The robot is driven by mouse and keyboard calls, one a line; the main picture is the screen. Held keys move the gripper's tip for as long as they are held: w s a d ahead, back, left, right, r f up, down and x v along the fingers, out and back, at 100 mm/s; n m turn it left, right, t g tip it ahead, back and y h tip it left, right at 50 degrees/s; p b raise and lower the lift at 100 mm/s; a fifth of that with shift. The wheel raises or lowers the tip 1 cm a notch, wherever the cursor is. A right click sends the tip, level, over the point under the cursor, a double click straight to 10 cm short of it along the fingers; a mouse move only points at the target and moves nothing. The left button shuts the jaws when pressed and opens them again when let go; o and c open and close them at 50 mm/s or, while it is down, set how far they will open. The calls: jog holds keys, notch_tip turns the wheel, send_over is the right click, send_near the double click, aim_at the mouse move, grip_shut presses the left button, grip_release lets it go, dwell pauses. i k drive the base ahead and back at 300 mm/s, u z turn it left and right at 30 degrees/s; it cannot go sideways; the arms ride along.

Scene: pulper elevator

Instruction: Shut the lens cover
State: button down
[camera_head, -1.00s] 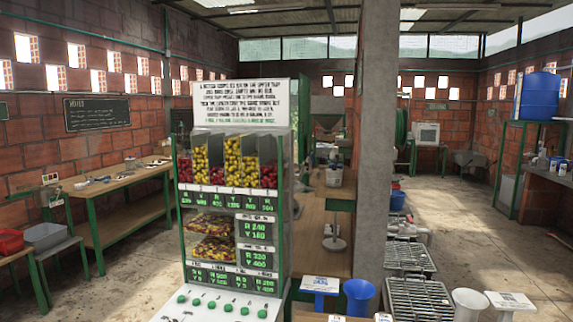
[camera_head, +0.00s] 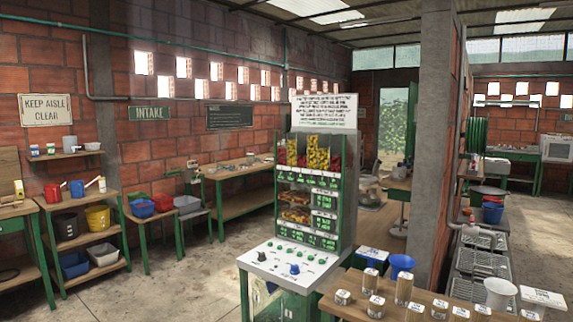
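I cannot make out a lens cover in this view. A machine (camera_head: 345,195) with a white text sign on top stands near the middle, showing bins of red and yellow fruit and green number panels. Its sloped white front panel (camera_head: 275,272) carries several green buttons, a dark knob and blue knobs. My gripper is not in view.
Shelves with buckets (camera_head: 97,218) stand left. The concrete floor (camera_head: 165,285) at front left is clear.

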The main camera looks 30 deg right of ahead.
aim_at(378, 162)
jog(key=u, duration=0.35)
jog(key=i, duration=1.8)
jog(key=z, duration=0.25)
jog(key=i, duration=1.65)
jog(key=z, duration=0.4)
jog(key=i, duration=1.8)
jog(key=z, duration=1)
jog(key=i, duration=1.35)
jog(key=z, duration=1.9)
jog(key=i, duration=1.55)
jog(key=z, duration=0.85)
jog(key=i, duration=0.9)
jog(key=z, duration=0.1)
